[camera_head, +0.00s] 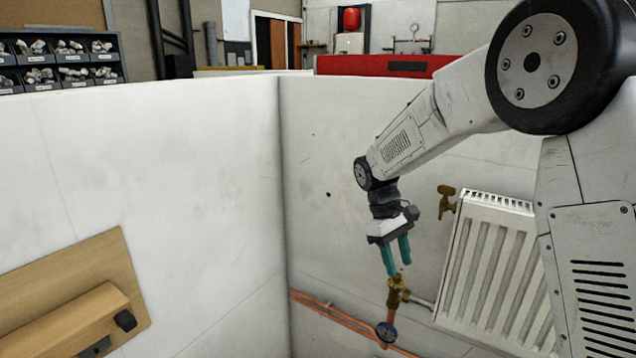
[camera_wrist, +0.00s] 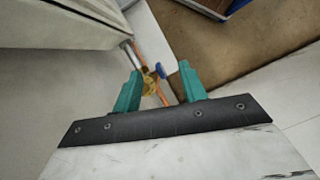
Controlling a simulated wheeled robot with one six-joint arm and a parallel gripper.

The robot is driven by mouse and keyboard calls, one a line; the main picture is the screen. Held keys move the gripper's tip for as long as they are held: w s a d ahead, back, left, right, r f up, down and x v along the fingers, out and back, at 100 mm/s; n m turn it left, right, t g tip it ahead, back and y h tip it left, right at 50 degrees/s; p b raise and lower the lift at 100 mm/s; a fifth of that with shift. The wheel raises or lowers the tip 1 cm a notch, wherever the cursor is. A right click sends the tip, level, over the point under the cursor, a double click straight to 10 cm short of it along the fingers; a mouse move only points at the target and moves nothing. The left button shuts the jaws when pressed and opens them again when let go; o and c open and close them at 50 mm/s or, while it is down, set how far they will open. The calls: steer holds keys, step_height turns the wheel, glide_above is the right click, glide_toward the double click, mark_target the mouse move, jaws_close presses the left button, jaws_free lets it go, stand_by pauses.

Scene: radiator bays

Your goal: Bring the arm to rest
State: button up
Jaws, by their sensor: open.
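My arm reaches down into a white-walled bay from the right in the head view. My gripper (camera_head: 398,262) has two teal fingers pointing down and is open. The fingertips are just above a brass valve (camera_head: 397,291) beside the radiator. In the wrist view my gripper (camera_wrist: 157,80) shows its fingers apart, with the brass valve (camera_wrist: 150,84) seen between and beyond them. Nothing is visibly held. Whether a finger touches the valve I cannot tell.
A white radiator (camera_head: 495,270) stands right of the valve, with another brass fitting (camera_head: 447,200) at its top left. A white partition (camera_head: 150,170) and wooden block (camera_head: 75,320) are at left.

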steer(key=s+d+r+m+t+y, duration=0.1)
steer(key=s+d+r+m, duration=0.1)
steer(key=s, duration=0.9)
steer(key=s+d+r+m+t+y, duration=0.1)
steer(key=s+r, duration=0.4)
steer(key=s, duration=0.6)
steer(key=s+d+r+m+t, duration=0.2)
steer(key=s+d+r+m, duration=0.1)
steer(key=s, duration=0.8)
steer(key=shift+r+m+t+y, duration=0.4)
steer(key=shift+r+m, duration=0.3)
steer(key=shift+r, duration=0.05)
stand_by(3.9)
